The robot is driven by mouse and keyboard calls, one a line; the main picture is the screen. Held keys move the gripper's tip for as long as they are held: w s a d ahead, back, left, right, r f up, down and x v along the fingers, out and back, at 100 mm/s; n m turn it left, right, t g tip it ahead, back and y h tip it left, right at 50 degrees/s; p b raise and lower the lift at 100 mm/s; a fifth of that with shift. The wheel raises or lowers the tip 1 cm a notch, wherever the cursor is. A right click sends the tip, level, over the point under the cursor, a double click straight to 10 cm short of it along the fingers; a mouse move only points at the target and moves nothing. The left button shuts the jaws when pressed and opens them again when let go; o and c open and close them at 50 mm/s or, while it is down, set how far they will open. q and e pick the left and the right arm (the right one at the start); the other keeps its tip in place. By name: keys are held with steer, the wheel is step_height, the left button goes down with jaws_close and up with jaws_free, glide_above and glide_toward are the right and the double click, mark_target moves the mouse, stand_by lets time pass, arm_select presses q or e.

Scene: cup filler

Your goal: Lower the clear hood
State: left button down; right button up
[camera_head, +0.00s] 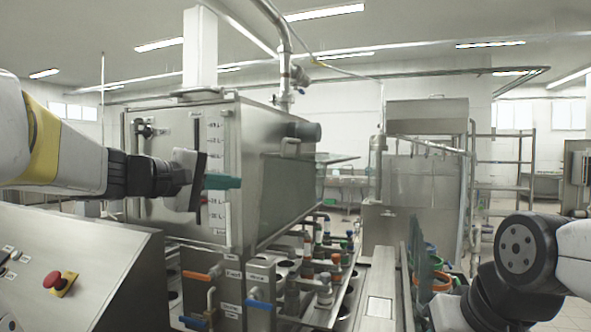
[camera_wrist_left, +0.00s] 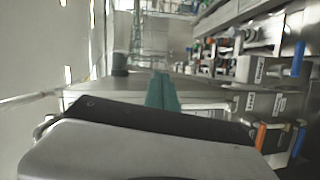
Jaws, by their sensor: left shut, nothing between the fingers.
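The shut fingers also show in the left wrist view (camera_wrist_left: 163,92); I cannot make out the hood there. At the lower right, dark green finger-like parts (camera_head: 417,245) seem to belong to my right gripper; their opening is unclear.
The steel tank (camera_head: 275,185) fills the middle. Below it are valves with orange handles (camera_head: 196,276) and a row of capped fittings (camera_head: 325,288). A control panel (camera_head: 75,270) with a red button stands lower left. A steel cabinet (camera_head: 425,185) stands behind at right.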

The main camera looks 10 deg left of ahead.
mark_target(249, 168)
arm_select(q)
steer(key=shift+n+t+y, duration=0.3)
steer(key=shift+n+t, duration=0.3)
steer(key=shift+t, duration=0.1)
steer(key=w, duration=0.3)
steer(key=w+d+r, duration=0.1)
steer(key=w, duration=0.2)
steer(key=w+r, duration=0.1)
steer(key=w, duration=0.3)
steer(key=shift+d+r, duration=0.15)
steer(key=shift+r, duration=0.1)
